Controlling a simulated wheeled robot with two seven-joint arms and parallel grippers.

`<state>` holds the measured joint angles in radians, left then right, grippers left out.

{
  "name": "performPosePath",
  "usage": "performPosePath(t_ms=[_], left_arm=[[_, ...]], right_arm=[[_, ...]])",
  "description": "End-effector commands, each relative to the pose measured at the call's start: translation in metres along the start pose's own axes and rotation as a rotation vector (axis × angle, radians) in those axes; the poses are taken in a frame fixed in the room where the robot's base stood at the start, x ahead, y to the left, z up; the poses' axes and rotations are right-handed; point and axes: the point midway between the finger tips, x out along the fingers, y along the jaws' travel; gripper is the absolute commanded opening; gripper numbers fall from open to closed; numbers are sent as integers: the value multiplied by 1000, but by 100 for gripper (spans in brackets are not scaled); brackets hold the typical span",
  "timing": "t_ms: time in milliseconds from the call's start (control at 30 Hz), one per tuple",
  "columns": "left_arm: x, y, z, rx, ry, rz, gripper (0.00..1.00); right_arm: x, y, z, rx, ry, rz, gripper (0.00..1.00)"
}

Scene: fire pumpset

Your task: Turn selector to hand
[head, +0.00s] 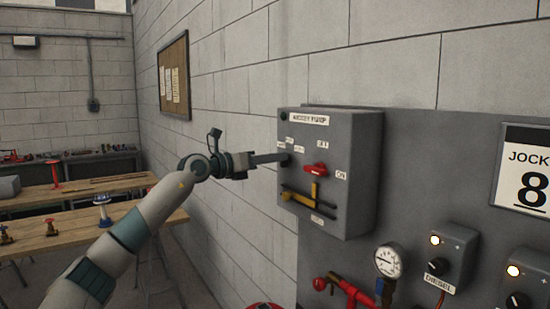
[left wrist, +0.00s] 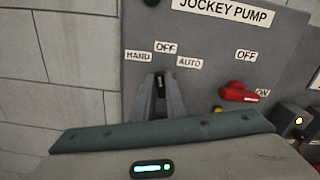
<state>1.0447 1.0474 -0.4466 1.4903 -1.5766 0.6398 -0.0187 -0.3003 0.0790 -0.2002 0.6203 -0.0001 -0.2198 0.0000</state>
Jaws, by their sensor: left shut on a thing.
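The grey jockey pump panel (head: 345,195) hangs on the block wall. Its black selector knob (left wrist: 160,79) sits below the labels HAND (left wrist: 138,56), OFF (left wrist: 166,47) and AUTO (left wrist: 189,63). My left gripper (head: 284,160) reaches the panel from the left and is shut on the knob. In the left wrist view its fingers (left wrist: 160,86) stand on both sides of the knob and hide most of it. The visible part of the knob looks near upright, toward OFF. My right gripper is out of view.
A red rotary handle (head: 316,169) sits right of the selector, between OFF and ON labels. A yellow lever (head: 300,198) is below. A gauge (head: 388,261), red pipework and smaller control boxes (head: 440,264) stand lower right. Wooden benches (head: 75,232) are at left.

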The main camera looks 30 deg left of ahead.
Motion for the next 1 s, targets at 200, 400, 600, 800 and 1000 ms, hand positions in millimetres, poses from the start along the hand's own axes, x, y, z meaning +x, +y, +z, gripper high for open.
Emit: performPosePath(t_ms=[200,400,600,800,1000], left_arm=[[0,2,3,-188,-3,1,0],[0,4,3,-347,-3,1,0],[0,5,2,-459,-3,1,0],[-1,6,1,-512,-5,0,0],[-1,6,1,-524,-6,0,0]], right_arm=[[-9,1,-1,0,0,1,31],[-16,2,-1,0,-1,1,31],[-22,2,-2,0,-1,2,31],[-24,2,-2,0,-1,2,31],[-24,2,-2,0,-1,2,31]])
